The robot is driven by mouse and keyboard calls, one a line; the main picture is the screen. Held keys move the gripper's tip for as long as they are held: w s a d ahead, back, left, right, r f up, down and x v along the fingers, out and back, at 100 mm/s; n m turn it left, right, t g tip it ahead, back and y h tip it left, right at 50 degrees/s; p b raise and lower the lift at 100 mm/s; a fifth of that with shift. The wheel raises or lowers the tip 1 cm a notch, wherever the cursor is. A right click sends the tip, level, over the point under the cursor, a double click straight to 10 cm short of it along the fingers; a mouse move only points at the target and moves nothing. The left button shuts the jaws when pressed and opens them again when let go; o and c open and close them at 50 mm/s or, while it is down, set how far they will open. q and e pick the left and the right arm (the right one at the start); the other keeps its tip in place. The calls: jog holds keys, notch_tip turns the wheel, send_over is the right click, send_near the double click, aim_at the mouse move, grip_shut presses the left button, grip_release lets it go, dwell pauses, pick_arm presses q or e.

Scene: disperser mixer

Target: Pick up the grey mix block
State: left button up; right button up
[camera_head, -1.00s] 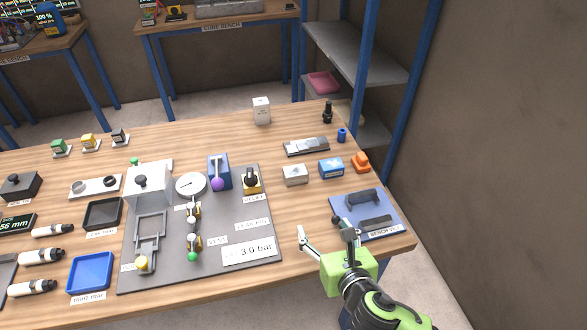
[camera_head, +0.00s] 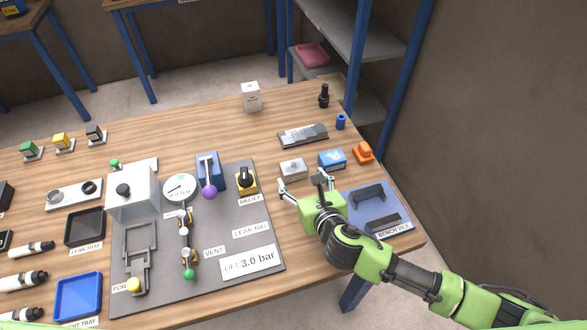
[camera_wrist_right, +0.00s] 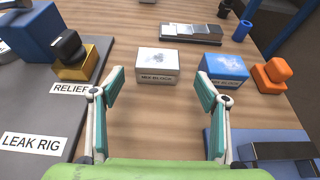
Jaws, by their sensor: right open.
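The grey mix block (camera_head: 293,169) is a small pale grey block with a label on its front, standing on the wooden table. In the right wrist view the grey mix block (camera_wrist_right: 157,65) lies ahead of and between the open fingers, apart from both. My right gripper (camera_head: 302,187) is open and empty, just in front of the block on the near side; its teal-padded fingers show in the right wrist view (camera_wrist_right: 160,100). A blue mix block (camera_head: 332,159) stands right of the grey one, close beyond the right finger (camera_wrist_right: 226,73). My left gripper is not in view.
An orange block (camera_head: 362,152) stands right of the blue one. A tray of grey pieces (camera_head: 303,135) lies behind. The leak rig board (camera_head: 230,225) with its yellow relief valve (camera_head: 246,180) is on the left. The blue bench vise plate (camera_head: 385,210) is at the right.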

aim_at(296, 172)
jog(key=shift+w+a+f, duration=0.15)
jog(key=shift+w+f, duration=0.05)
jog(key=shift+w, duration=0.35)
jog(key=shift+w+a+f, duration=0.15)
jog(key=shift+w+a, duration=0.05)
jog(key=shift+w, duration=0.25)
jog(key=x, duration=0.4)
jog(key=shift+a+p, duration=0.2)
jog(key=shift+p, duration=0.2)
jog(key=shift+w+a, duration=0.1)
jog(key=shift+w, duration=0.15)
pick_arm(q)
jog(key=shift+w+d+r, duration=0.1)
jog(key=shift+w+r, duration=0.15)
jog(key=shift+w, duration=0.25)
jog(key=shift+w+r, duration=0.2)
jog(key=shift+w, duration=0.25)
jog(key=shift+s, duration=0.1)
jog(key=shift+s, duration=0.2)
pick_arm(e)
jog(key=c, duration=1.5)
